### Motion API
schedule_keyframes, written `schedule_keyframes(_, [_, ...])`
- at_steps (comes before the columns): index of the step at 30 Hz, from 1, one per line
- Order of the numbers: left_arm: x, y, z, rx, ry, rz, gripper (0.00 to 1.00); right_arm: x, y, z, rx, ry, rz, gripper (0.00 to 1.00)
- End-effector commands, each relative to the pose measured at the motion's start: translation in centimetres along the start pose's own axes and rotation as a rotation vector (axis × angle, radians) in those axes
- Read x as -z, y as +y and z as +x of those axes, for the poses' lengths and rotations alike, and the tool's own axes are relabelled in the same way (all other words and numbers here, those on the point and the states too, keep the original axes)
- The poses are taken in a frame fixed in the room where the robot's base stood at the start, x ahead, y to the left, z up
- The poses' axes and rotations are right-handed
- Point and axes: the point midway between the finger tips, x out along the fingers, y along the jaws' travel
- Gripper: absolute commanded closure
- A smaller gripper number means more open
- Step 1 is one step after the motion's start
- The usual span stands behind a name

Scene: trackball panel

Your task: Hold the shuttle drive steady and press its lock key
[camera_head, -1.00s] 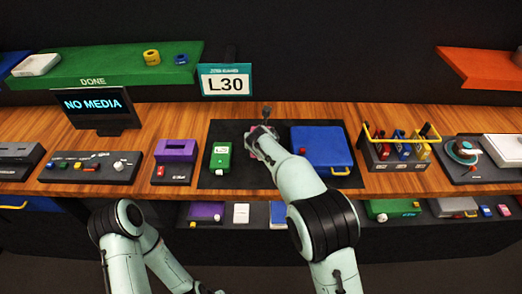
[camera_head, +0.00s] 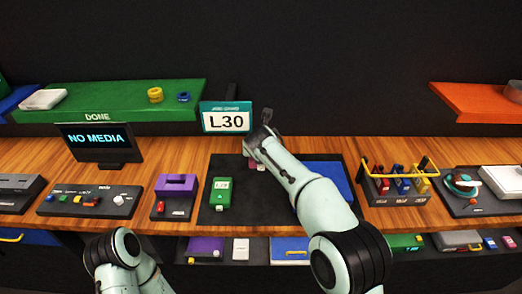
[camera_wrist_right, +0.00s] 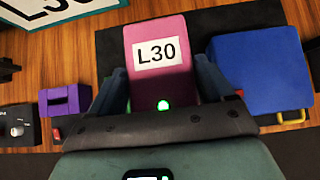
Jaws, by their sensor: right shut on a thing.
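A pink drive (camera_wrist_right: 165,75) with a white L30 label is between the fingers of my right gripper (camera_wrist_right: 162,70), which is shut on it. A green light glows near its lower end in the right wrist view. In the head view only a small pink part of it (camera_head: 253,162) shows beside my right forearm, over the dark mat (camera_head: 212,215). I cannot tell which part is the lock key. My left gripper is out of view.
A blue case (camera_wrist_right: 257,72) with a yellow handle lies right of the drive. The L30 sign (camera_head: 226,118) stands behind the mat. A purple box (camera_head: 175,190) is to the left, and a yellow-handled rack (camera_head: 397,187) to the right.

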Motion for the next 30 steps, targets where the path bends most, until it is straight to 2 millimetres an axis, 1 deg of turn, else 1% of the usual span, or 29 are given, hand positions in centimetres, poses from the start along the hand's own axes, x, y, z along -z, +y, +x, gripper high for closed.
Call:
schedule_keyframes(12, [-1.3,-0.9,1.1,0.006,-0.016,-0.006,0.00,2.5,0.0,2.3,0.000,0.001,-0.001,0.43])
schedule_keyframes(30, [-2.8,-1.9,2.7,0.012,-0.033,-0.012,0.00,5.9,0.0,5.7,0.000,0.001,0.000,0.43])
